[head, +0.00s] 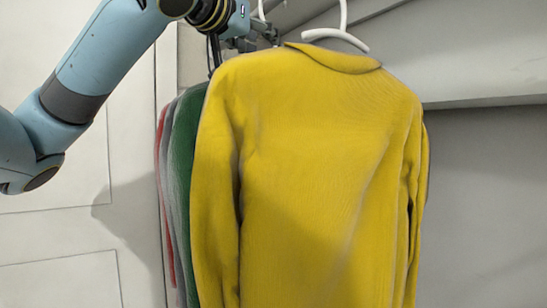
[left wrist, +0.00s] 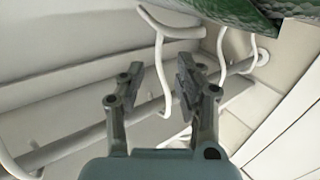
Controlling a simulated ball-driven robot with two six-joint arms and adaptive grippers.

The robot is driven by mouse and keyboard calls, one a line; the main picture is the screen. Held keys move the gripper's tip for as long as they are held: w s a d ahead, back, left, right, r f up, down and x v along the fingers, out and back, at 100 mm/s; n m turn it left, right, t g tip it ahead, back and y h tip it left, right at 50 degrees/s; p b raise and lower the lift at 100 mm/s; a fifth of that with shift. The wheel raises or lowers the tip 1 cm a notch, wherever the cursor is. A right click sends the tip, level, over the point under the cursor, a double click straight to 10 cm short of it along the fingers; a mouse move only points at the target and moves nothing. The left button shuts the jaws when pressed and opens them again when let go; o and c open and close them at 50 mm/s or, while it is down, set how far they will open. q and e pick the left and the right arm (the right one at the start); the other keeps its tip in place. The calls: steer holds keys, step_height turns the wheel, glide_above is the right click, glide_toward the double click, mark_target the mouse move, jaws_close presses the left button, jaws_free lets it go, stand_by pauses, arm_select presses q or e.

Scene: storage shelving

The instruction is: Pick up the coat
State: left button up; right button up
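A yellow coat (head: 310,150) hangs upright, large and close, in the middle of the head view. Its white hanger (head: 336,36) rises from the collar; the hook's top is cut off by the picture's edge. My left gripper (head: 266,32) is behind the coat's left shoulder, partly hidden by it. In the left wrist view my left gripper (left wrist: 156,84) is open. A white hanger hook (left wrist: 163,80) runs between its two fingers, with no clear contact. I cannot tell whether that hook belongs to the yellow coat. My right gripper is not in view.
Green (head: 183,150), grey and red garments hang behind the yellow coat on the left. A green garment (left wrist: 235,12) shows at the wrist view's top. A shelf edge (head: 485,101) lies at right, a panelled wall (head: 60,240) at left.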

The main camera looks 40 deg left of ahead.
mark_target(273, 48)
arm_select(q)
steer(key=p+x, duration=0.2)
steer(key=x, duration=0.3)
steer(key=shift+f+p, duration=0.1)
steer(key=shift+p, duration=0.2)
steer(key=shift+c, duration=0.4)
jaws_close()
